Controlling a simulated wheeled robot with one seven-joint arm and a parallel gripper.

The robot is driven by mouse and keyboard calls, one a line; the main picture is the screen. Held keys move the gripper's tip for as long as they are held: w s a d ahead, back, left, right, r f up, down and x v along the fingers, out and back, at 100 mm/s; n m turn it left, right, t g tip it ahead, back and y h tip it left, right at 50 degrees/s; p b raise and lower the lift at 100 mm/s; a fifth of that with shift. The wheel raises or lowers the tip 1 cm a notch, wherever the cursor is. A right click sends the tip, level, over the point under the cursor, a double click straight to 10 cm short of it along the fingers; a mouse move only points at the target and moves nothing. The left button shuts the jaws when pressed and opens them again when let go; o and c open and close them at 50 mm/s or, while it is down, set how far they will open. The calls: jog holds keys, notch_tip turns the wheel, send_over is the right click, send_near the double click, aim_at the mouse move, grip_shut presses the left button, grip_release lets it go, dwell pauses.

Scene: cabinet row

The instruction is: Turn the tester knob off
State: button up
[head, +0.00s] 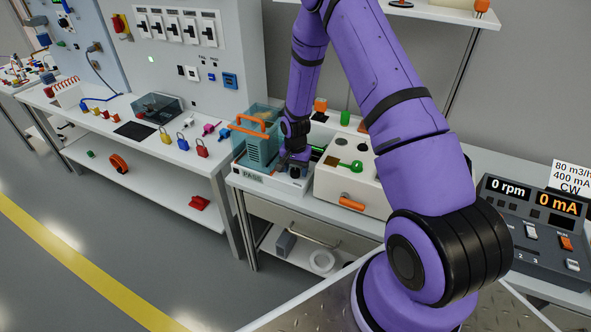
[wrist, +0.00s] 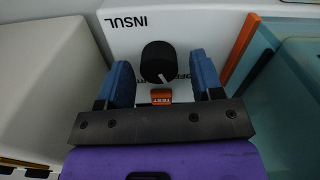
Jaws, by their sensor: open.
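The tester knob (wrist: 158,60) is black and round with a white pointer mark towards its lower right in the wrist view. It sits on the tester's white panel (wrist: 185,22), under upside-down "INSUL" lettering. Small lettering beside it is partly hidden by a finger. An orange TEST button (wrist: 161,96) is just below the knob. My gripper (wrist: 161,68) is open, its blue fingers on either side of the knob with gaps visible. In the head view my gripper (head: 293,160) is low over the tester (head: 270,180), which reads "PASS"; the knob is hidden there.
A teal box with an orange handle (head: 258,150) stands close left of my gripper. A cream box with a green lever (head: 335,190) stands close right. A panel with "0 rpm" and "0 mA" displays (head: 530,215) is further right. Padlocks (head: 183,142) lie on the left bench.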

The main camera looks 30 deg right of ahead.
aim_at(295, 170)
jog(key=shift+f, duration=0.15)
jog(key=c, duration=0.9)
jog(key=shift+a+n, duration=0.1)
jog(key=shift+n, duration=2.2)
jog(key=o, duration=0.9)
notch_tip(295, 170, up, 11)
